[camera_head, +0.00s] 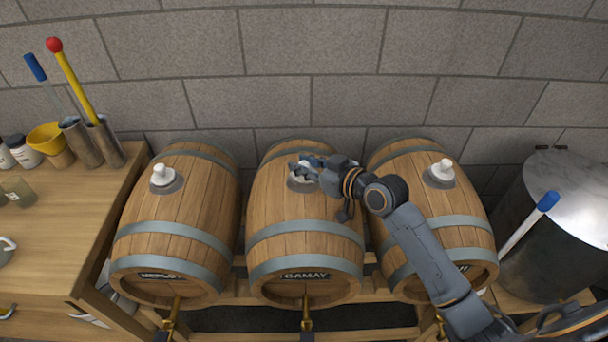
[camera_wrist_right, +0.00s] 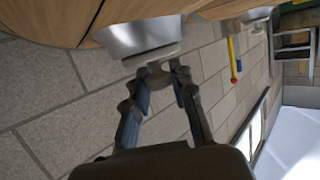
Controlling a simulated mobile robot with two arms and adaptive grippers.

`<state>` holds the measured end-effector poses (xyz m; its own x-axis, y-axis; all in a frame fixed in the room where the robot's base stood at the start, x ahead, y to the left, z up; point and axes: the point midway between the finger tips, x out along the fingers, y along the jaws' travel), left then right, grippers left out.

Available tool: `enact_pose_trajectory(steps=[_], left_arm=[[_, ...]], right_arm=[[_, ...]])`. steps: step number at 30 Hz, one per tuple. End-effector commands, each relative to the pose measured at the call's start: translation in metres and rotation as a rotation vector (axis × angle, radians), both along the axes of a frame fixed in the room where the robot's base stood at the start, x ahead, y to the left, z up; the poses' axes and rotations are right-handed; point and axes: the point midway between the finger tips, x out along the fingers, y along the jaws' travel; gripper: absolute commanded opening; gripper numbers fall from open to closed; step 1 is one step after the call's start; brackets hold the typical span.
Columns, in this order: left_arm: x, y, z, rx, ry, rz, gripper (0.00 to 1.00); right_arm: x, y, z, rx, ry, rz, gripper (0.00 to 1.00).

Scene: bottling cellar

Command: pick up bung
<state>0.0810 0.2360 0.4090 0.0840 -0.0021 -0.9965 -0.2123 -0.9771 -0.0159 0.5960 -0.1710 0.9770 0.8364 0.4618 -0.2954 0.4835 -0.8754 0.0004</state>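The middle barrel (camera_head: 300,225), labelled GAMAY, has a pale bung set in a grey metal collar on its top. In the head view the bung is mostly hidden by my right gripper (camera_head: 305,168). In the right wrist view the bung (camera_wrist_right: 153,55) sits at its collar (camera_wrist_right: 135,33), with its narrow knob pointing between my fingertips (camera_wrist_right: 157,82). The fingers are spread on either side of the knob, with small gaps showing. White bungs also sit on the left barrel (camera_head: 162,174) and on the right barrel (camera_head: 442,169). My left gripper is not in view.
A wooden bench (camera_head: 75,225) with tool holders, a yellow funnel (camera_head: 46,138) and small jars stands at the left. A large metal vat (camera_head: 560,225) stands at the right, with a blue-ended stick (camera_head: 525,225) in front of it. A block wall is behind.

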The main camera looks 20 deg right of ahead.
Motion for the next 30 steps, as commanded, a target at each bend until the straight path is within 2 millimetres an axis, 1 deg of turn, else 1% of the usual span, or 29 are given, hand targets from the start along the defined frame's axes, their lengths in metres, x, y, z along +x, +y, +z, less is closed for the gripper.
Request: enact_pose_trajectory(steps=[11, 16, 20, 23, 27, 28, 29, 30], left_arm=[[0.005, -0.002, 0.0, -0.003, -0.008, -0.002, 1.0], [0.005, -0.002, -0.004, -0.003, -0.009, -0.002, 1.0], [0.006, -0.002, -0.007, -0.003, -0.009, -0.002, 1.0], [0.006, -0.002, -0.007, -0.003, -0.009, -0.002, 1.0], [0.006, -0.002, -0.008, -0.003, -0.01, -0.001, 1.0], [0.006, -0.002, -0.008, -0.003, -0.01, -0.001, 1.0], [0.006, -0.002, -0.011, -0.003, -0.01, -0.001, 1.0], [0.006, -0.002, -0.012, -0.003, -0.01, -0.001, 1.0]], right_arm=[[0.0, 0.0, 0.002, -0.001, 0.0, 0.0, 0.0], [0.0, 0.0, 0.015, -0.002, -0.004, 0.001, 0.0], [-0.002, 0.0, 0.035, -0.003, -0.006, 0.003, 0.0], [-0.018, 0.002, 0.053, -0.002, -0.005, 0.002, 0.0], [-0.048, 0.006, 0.09, -0.004, -0.008, 0.003, 0.0], [-0.056, 0.006, 0.096, -0.005, -0.007, 0.002, 0.0], [-0.065, 0.007, 0.096, -0.005, -0.004, 0.003, 0.0], [-0.077, 0.009, 0.101, -0.004, -0.003, 0.004, 0.0]])
